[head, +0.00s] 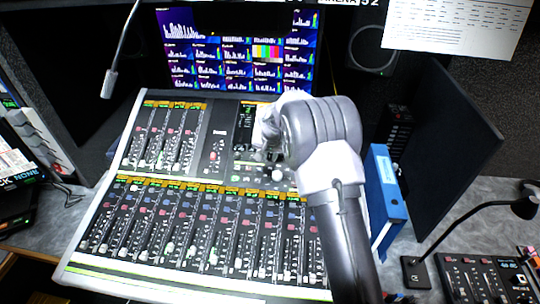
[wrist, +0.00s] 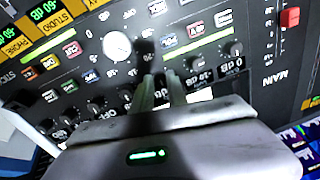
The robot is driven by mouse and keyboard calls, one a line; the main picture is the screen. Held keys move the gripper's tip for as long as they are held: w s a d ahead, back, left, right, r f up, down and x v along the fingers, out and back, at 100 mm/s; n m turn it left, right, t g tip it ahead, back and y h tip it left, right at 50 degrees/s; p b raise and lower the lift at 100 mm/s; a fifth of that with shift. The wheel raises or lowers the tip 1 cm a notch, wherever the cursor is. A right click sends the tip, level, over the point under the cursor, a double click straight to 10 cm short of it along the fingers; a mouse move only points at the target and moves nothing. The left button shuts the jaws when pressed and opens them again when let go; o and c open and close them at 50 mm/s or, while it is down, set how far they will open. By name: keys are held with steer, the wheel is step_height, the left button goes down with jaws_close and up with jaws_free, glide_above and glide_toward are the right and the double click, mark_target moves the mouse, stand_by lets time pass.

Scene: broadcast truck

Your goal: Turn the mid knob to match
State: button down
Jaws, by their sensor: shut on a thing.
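My gripper (wrist: 160,88) is at the mixing console's knob section in the wrist view. Its two narrow fingers are close together, shut on a small dark knob (wrist: 146,50), which I take to be the mid knob. The fingers hide most of it, and I cannot read its pointer. A larger white dial (wrist: 117,45) is just left of the fingertips. In the head view my gripper (head: 268,135) is over the upper right of the mixing console (head: 217,135), and my wrist hides the held knob.
More dark knobs with dB labels, such as one on the right (wrist: 233,47), sit close by. A red fader cap (wrist: 289,17) is further right. In the head view, a screen (head: 240,50) stands behind the console. A blue binder (head: 385,190) is close to my arm's right.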

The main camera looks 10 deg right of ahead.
steer(key=n+p, duration=0.1)
steer(key=n, duration=0.2)
steer(key=shift+r+p, duration=0.1)
steer(key=shift+p, duration=0.25)
steer(key=shift+w+n+g+p, duration=0.1)
steer(key=shift+n+g+p, duration=0.3)
steer(key=shift+n, duration=0.9)
steer(key=c, duration=1.3)
jaws_free()
steer(key=p+v, duration=0.2)
steer(key=v, duration=0.6)
steer(key=p+v, duration=0.1)
steer(key=v, duration=0.8)
steer(key=shift+s+p, duration=0.3)
steer(key=shift+p, duration=0.1)
